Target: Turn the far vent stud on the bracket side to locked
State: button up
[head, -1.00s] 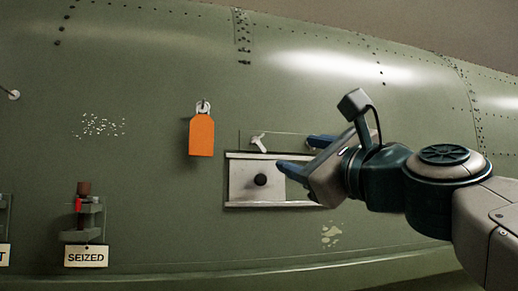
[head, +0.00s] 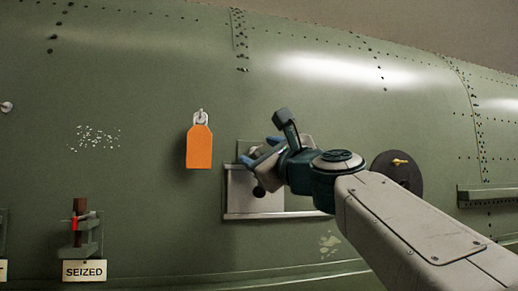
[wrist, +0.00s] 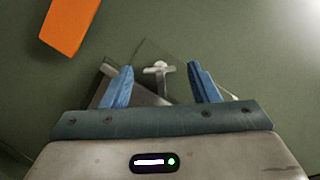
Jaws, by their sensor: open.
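A pale wing-shaped stud (wrist: 158,68) stands on the skin in the wrist view, in the gap between my fingertips, its crossbar roughly level in that picture. I cannot tell whether the fingers touch it. My gripper (head: 259,152) is open, with its blue fingers reaching the upper edge of a white slide panel (head: 241,190). In the head view my gripper mostly hides the stud. Another stud, yellow on a dark round disc (head: 409,175), shows right of my wrist. I cannot tell from labels which stud is the far one.
An orange tag (head: 200,147) hangs left of my gripper and also shows in the wrist view (wrist: 69,24). A black knob (head: 258,191) sits on the panel just below my fingers. A clamp with a SEIZED sign (head: 84,271) is lower left. A ledge bracket (head: 490,194) is at right.

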jog(key=c, duration=1)
jog(key=shift+m, duration=0.4)
jog(key=m+t+h, duration=0.1)
jog(key=m, duration=0.2)
jog(key=shift+a+f+b, duration=0.15)
jog(key=shift+b, duration=0.25)
jog(key=shift+a+m+t+h, duration=0.1)
jog(key=shift+m+t+h, duration=0.25)
jog(key=shift+m+h, duration=0.95)
jog(key=shift+a+m+t+h, duration=0.1)
jog(key=shift+m+t+h, duration=0.35)
jog(key=shift+m, duration=1.65)
jog(key=shift+h, duration=0.25)
